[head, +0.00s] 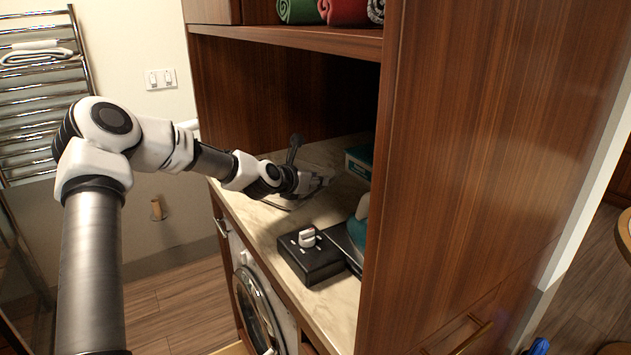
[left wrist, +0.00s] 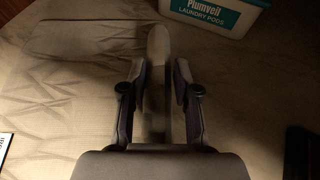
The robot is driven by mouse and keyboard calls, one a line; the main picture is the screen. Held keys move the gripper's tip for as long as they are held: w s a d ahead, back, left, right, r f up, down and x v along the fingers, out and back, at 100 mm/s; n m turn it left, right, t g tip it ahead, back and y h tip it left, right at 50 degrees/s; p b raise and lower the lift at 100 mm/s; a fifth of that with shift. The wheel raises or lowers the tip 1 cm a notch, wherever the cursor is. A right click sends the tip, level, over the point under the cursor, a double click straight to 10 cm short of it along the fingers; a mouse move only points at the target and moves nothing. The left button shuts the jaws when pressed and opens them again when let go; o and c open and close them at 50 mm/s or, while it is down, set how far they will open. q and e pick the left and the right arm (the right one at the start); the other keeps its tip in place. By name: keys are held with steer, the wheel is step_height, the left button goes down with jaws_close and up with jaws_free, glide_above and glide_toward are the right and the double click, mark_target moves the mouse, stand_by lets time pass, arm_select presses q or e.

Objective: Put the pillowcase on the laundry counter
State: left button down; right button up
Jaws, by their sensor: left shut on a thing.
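My left gripper (head: 318,183) reaches into the cabinet niche, low over the marbled laundry counter (head: 262,212). In the left wrist view its fingers (left wrist: 160,85) are shut on a narrow pale thing (left wrist: 158,48), which I take for the pillowcase. Only its upper edge shows between the fingers; the lower part is hidden. In the head view the gripper and arm mostly hide it. I cannot tell whether it touches the counter. My right gripper is not in view.
A laundry pods box (left wrist: 215,12) stands just beyond the fingers, also in the head view (head: 360,162). A black box with a white knob (head: 312,256) and a teal item (head: 358,222) are nearer. A wooden panel (head: 470,150) closes the right side. A washer (head: 254,297) is below.

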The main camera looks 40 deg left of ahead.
arm_select(q)
steer(key=shift+f, duration=0.15)
steer(key=c, duration=0.8)
jaws_free()
steer(key=shift+c, duration=0.2)
